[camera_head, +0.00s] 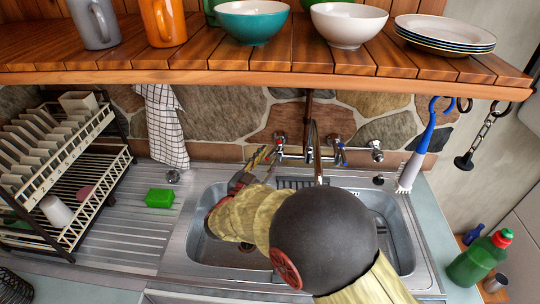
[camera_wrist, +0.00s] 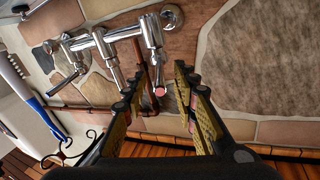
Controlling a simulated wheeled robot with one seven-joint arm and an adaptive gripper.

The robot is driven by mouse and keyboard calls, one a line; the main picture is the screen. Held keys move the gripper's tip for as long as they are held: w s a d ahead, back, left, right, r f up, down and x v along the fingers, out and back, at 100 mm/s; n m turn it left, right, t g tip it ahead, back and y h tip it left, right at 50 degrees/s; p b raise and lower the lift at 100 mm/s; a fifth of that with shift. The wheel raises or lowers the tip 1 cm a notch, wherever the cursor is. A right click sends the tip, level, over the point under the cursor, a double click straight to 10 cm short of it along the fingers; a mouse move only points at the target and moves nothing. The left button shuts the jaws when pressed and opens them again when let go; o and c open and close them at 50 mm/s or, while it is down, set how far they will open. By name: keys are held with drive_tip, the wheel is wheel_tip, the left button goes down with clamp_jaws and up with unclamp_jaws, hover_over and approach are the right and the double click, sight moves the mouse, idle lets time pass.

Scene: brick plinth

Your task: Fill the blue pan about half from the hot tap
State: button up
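The hot tap handle with a red mark (camera_head: 280,139) is on the left of the wall-mounted mixer tap. In the wrist view a red-ended knob (camera_wrist: 160,92) lies between my fingertips, ahead of them. My gripper (camera_head: 262,155) is just left of and below the hot handle; in the wrist view its two fingers (camera_wrist: 156,80) are apart, with nothing visibly clamped. The cold handle with a blue mark (camera_head: 341,148) is to the right. The spout (camera_head: 315,150) hangs over the sink (camera_head: 403,235). No blue pan is visible; my arm hides much of the basin.
A wooden shelf (camera_head: 300,62) with bowls, mugs and plates overhangs the tap. A dish rack (camera_head: 60,180) stands left, a green sponge (camera_head: 160,198) lies on the drainboard (camera_head: 125,225). A blue-handled brush (camera_head: 415,160) hangs right; a green bottle (camera_head: 475,262) is at lower right.

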drive_tip(key=v, duration=1)
drive_tip(key=shift+c, duration=0.7)
idle(5.7)
